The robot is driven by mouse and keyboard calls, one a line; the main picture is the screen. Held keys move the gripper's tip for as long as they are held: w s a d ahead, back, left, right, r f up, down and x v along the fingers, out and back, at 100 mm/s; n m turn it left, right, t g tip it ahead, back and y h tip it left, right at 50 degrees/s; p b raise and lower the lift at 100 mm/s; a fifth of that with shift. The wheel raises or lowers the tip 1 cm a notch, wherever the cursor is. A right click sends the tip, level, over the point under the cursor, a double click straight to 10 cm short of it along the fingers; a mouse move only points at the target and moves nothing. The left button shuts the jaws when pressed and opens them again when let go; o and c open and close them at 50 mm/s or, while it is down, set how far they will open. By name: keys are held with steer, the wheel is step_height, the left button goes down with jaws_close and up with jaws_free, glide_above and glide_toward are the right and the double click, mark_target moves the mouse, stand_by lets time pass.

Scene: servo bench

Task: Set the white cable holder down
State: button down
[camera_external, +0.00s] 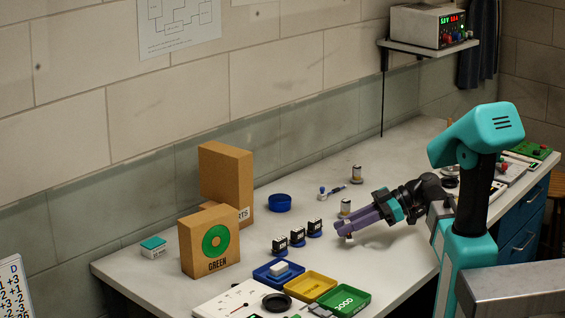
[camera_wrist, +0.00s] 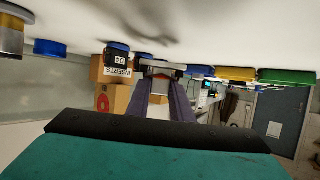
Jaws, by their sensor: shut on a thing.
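My gripper (camera_external: 342,228) is low over the middle of the bench, its purple fingers pointing left. In the wrist view my gripper (camera_wrist: 163,84) is shut on a small pale piece, the white cable holder (camera_wrist: 160,67), held across the fingertips. In that view the bench fills the top of the picture and the holder shows near its surface. A dark shadow lies on the bench beside it. In the outside view the fingers mostly hide the holder, and I cannot tell whether it touches the bench.
Several dark servos (camera_external: 297,236) on blue bases stand left of my gripper. A small cylinder (camera_external: 346,206) stands just behind the fingers. Blue, yellow (camera_external: 310,287) and green (camera_external: 345,301) trays lie in front. Cardboard boxes (camera_external: 209,242) stand at left. Bare bench lies right of the trays.

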steer(key=shift+n+g, duration=0.8)
steer(key=shift+g, duration=0.1)
steer(key=a+p, duration=0.1)
steer(key=s+a+r+p, duration=0.1)
steer(key=p, duration=0.1)
steer(key=s+a+p, duration=0.1)
steer(key=p, duration=0.1)
steer(key=shift+r, duration=0.35)
steer(key=shift+n+g+h, duration=0.3)
steer(key=shift+n+g, duration=0.2)
steer(key=shift+g, duration=0.1)
steer(key=s+a+p, duration=0.1)
steer(key=p, duration=0.1)
steer(key=a+r+p, duration=0.1)
steer(key=p, duration=0.1)
steer(key=s+a+p, duration=0.1)
steer(key=p, duration=0.2)
steer(key=shift+s+a+r, duration=0.3)
steer(key=shift+s, duration=0.05)
steer(key=shift+n+g, duration=0.3)
steer(key=shift+s+a+r+p, duration=0.5)
steer(key=shift+s+a+p, duration=0.15)
steer(key=shift+p, duration=0.8)
steer(key=shift+s+a+r+p, duration=0.45)
steer(key=shift+s+a+p, duration=0.15)
steer(key=shift+p, duration=0.85)
steer(key=shift+f, duration=0.15)
glide_above(315, 261)
steer(key=shift+f+p, duration=0.4)
steer(key=shift+f, duration=1.7)
